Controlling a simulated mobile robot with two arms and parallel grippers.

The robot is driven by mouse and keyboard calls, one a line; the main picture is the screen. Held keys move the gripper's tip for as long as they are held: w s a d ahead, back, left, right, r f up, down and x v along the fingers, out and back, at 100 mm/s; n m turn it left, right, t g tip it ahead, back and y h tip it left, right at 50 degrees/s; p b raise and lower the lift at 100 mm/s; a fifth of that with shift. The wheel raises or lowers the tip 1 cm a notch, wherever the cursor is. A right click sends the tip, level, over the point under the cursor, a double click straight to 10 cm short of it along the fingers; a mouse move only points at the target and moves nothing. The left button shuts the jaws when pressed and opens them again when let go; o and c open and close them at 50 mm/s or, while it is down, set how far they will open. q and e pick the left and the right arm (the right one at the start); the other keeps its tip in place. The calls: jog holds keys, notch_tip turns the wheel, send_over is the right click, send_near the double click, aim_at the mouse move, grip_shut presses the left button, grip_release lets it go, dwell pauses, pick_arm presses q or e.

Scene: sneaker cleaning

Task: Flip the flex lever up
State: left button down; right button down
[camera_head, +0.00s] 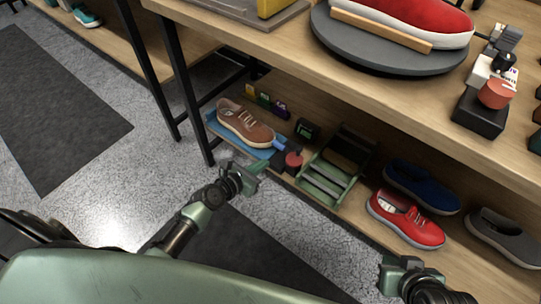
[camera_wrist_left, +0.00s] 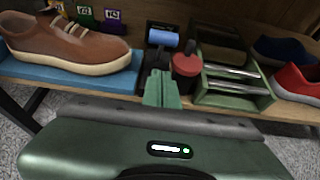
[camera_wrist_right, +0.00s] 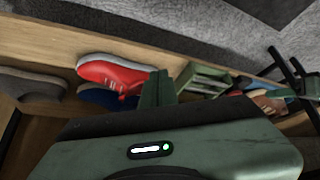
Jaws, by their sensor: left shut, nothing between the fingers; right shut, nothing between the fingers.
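A lever with a blue cylindrical grip (camera_wrist_left: 163,38) stands on a dark base on the lower shelf, right of the brown sneaker (camera_wrist_left: 68,45). I take it as the flex lever; it also shows in the head view (camera_head: 278,142). A red round knob (camera_wrist_left: 187,65) is beside it. The sneaker rests on a blue pad (camera_wrist_left: 70,78). My left gripper (camera_head: 250,172) is shut and empty in front of the shelf edge; in the left wrist view its fingertips appear just below the blue grip, apparently not touching. My right gripper (camera_head: 402,264) is shut and empty in front of the shelf's right part.
A green rack (camera_head: 325,180) stands right of the knob. Red (camera_head: 405,218), blue (camera_head: 422,187) and grey (camera_head: 503,236) shoes lie further right. The upper tabletop (camera_head: 390,90) overhangs the shelf, with a large red shoe (camera_head: 410,15) on a round stand. A black table leg (camera_head: 188,100) is at left.

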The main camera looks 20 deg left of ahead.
aim_at(284, 147)
pick_arm(q)
jog(key=shift+w+d+r, duration=0.2)
jog(key=shift+w+d, duration=0.05)
jog(key=shift+w, duration=0.5)
jog(key=shift+w+d+r, duration=0.15)
jog(key=shift+w+d, duration=0.15)
jog(key=shift+w, duration=0.45)
jog(key=shift+w+d+r, duration=0.2)
jog(key=shift+w+d, duration=0.05)
jog(key=shift+w, duration=0.5)
pick_arm(e)
jog(key=shift+w+a+r+t, duration=0.2)
jog(key=shift+w+r+t, duration=0.15)
jog(key=shift+w, duration=0.25)
